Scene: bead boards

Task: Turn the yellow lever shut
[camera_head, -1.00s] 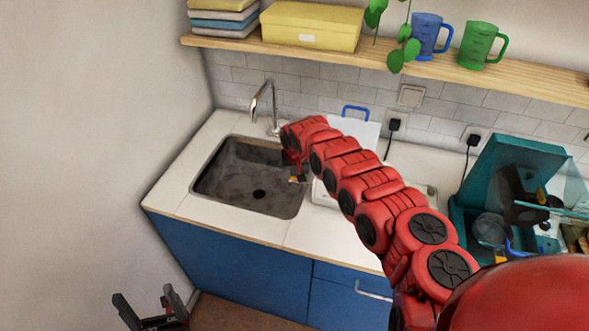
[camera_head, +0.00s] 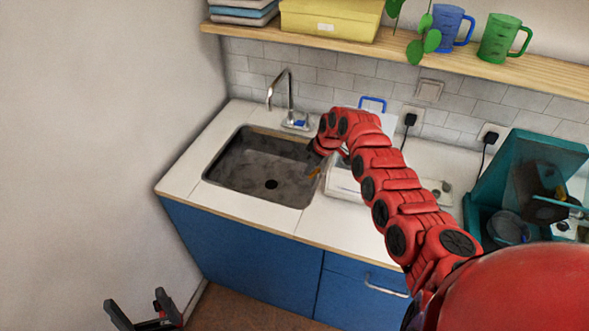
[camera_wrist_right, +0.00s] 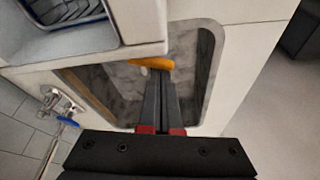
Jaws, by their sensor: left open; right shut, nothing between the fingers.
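The yellow lever (camera_wrist_right: 150,63) is a small orange-yellow bar in the right wrist view, at the side of a white unit by the sink. It shows as a small patch in the head view (camera_head: 315,173). My right gripper (camera_wrist_right: 159,72) is shut with nothing between its fingers. Its tips are close beside the lever; I cannot tell whether they touch it. In the head view the red right arm partly hides this spot. My left gripper (camera_head: 143,303) is open and empty, low at the left, in front of the blue cabinet.
The sink (camera_head: 232,190) lies left of the white unit (camera_head: 343,182), with a tap (camera_head: 289,90) and blue tap handle (camera_head: 300,124) behind it. A teal rack (camera_head: 495,185) stands at the right. A wooden shelf (camera_head: 370,45) hangs above. The left counter is clear.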

